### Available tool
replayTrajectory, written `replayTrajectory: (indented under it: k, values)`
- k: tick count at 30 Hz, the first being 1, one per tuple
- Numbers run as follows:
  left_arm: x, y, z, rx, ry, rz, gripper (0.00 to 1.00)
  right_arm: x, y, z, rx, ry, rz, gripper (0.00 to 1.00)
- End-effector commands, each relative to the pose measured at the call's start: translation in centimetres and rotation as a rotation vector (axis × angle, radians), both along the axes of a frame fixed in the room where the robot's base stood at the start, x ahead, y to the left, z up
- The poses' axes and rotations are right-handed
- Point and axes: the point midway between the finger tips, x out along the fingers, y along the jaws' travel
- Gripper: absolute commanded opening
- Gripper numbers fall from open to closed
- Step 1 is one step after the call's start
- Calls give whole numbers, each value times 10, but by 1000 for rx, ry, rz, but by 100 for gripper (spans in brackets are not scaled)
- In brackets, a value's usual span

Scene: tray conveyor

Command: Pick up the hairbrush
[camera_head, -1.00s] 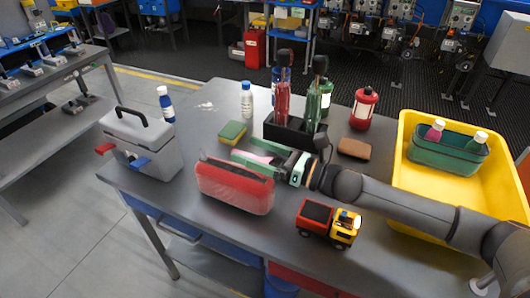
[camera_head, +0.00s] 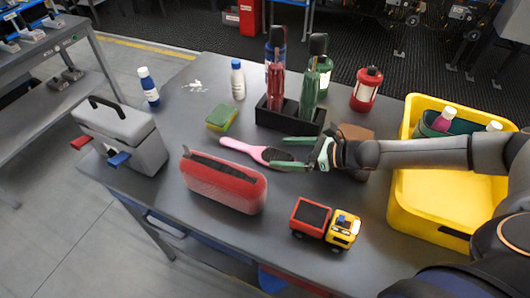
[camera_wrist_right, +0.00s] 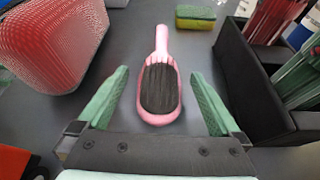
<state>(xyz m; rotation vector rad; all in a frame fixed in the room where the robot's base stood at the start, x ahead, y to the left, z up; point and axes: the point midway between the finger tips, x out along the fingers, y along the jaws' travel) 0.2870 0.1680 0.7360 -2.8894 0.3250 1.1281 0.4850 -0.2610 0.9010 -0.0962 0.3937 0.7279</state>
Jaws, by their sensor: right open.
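The hairbrush (camera_head: 246,150) is pink with a dark bristle pad and lies on the grey table, between the red case and the black holder. In the right wrist view the hairbrush (camera_wrist_right: 160,85) lies bristles up, its handle pointing away. My right gripper (camera_head: 280,153) is open, its green fingers at the head end of the brush. In the wrist view the open fingers (camera_wrist_right: 158,95) stand one on each side of the brush head, with gaps on both sides. My left gripper is not in view.
A red mesh case (camera_head: 222,184) lies in front of the brush. A black holder (camera_head: 290,118) with bottles stands behind it. A sponge (camera_head: 222,117), a toy truck (camera_head: 325,224), a brown block (camera_head: 356,133) and a yellow bin (camera_head: 432,207) are also around.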

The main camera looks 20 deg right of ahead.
Motion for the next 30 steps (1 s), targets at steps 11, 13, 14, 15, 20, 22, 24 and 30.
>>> replayTrajectory:
  k: [11,13,14,15,20,22,24,30]
  values:
    - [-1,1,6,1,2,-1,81,31,28,-19,2,0,1,100]
    - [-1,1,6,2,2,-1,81,34,30,-21,1,-1,1,100]
    - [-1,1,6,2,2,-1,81,35,31,-21,1,-1,1,100]
    - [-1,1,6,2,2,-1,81,36,32,-22,1,-1,1,100]
    - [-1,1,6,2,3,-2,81,36,32,-22,1,1,1,100]
    - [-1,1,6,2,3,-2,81,36,32,-22,1,1,1,99]
    - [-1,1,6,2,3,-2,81,36,32,-22,1,1,1,91]
    - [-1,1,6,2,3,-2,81,36,32,-22,1,1,1,68]
